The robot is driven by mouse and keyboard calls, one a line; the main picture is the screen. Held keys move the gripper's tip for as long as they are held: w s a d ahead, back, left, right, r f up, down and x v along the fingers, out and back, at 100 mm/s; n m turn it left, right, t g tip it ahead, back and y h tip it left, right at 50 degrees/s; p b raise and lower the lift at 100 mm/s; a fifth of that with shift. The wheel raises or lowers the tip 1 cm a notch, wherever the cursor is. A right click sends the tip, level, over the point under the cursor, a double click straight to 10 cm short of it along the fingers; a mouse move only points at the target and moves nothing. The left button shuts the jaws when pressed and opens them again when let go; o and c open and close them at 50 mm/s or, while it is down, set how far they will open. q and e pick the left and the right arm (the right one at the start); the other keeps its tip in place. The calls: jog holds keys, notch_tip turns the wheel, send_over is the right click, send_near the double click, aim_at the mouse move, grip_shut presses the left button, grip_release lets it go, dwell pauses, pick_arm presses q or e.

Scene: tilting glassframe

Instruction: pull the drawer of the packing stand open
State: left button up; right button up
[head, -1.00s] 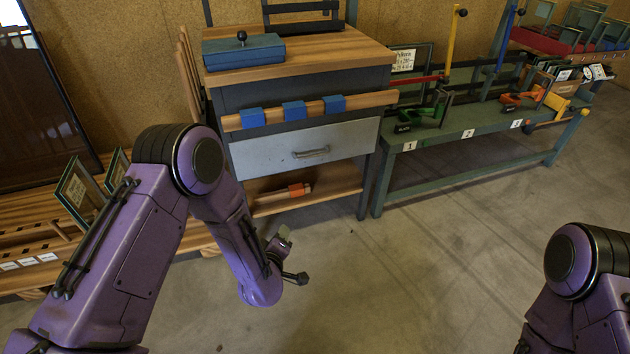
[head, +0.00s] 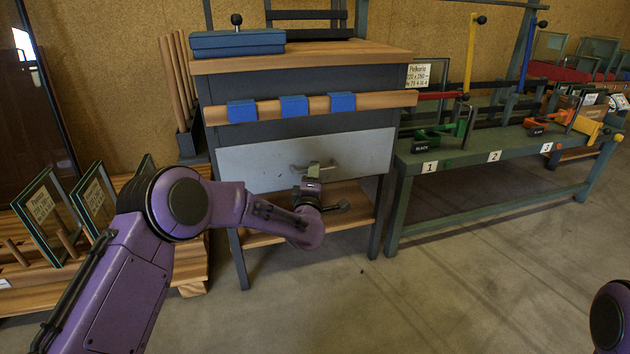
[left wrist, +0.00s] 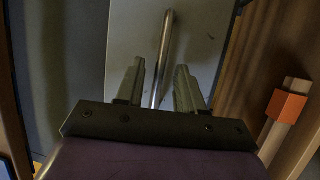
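The packing stand (head: 340,92) is a grey cabinet with a wooden top. Its drawer (head: 245,160) has a pale grey front, looks closed and carries a metal bar handle (head: 330,167). My left gripper (head: 313,170) is just in front of the handle, partly covering it in the head view. In the left wrist view, my left gripper's two fingers (left wrist: 160,78) are apart, with the handle bar (left wrist: 164,45) running lengthwise between them in the picture. A gap shows on both sides of the bar. I cannot tell how deep the bar sits. My right gripper is out of view.
A wooden rail (head: 380,101) with blue blocks (head: 294,108) runs above the drawer. A wooden lower shelf (head: 350,203) is below it. A green bench (head: 460,160) stands close on the right, glass panes (head: 42,210) on the left. The floor in front is clear.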

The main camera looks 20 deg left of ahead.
pick_arm(q)
jog(key=shift+w, duration=0.45)
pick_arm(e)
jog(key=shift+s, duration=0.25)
pick_arm(q)
grip_shut()
jog(key=shift+s, duration=0.1)
